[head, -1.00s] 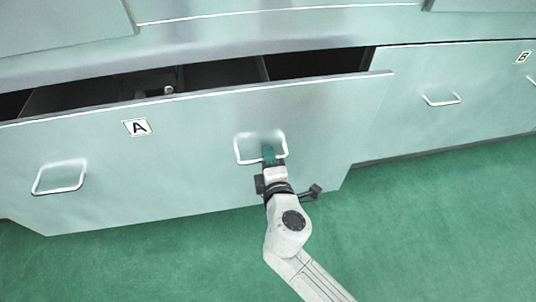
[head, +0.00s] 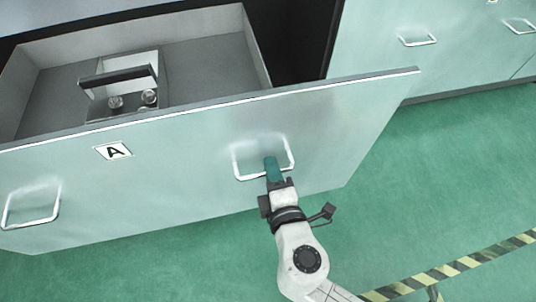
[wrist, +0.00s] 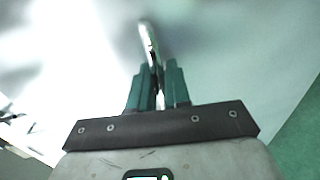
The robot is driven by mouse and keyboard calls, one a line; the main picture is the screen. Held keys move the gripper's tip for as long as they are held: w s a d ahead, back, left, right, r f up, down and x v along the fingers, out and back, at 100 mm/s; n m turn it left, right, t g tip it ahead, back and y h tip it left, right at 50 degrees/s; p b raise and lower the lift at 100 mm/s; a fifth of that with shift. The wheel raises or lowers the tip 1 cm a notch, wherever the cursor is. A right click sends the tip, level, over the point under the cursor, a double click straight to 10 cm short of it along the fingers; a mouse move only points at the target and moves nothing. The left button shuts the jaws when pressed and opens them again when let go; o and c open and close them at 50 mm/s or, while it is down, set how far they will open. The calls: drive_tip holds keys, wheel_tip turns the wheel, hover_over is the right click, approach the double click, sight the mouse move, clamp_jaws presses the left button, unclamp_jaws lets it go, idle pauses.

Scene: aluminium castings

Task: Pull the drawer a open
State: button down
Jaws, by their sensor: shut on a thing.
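Drawer A (head: 180,180) has a pale metal front with an "A" label (head: 113,151) and stands well out from the cabinet, its inside showing. It has two white bar handles, a left one (head: 31,222) and a right one (head: 236,163). My gripper (head: 271,170) is shut on the lower bar of the right handle. In the wrist view, my green fingers (wrist: 157,85) close around the handle bar (wrist: 149,42), which runs up and away between them.
Inside the drawer lies a grey box (head: 127,66) with a dark bar and round metal parts. To the right is the closed drawer B front (head: 420,60) with its handles. Green floor (head: 440,180) is open in front, with a yellow-black striped line (head: 450,268) at lower right.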

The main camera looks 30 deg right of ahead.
drive_tip(key=shift+s+a, duration=0.2)
drive_tip(key=shift+s, duration=0.35)
drive_tip(key=c, duration=1.3)
unclamp_jaws()
drive_tip(key=p+v, duration=0.1)
drive_tip(key=v, duration=0.9)
drive_tip(key=shift+s+p, duration=0.35)
drive_tip(key=shift+a, duration=0.15)
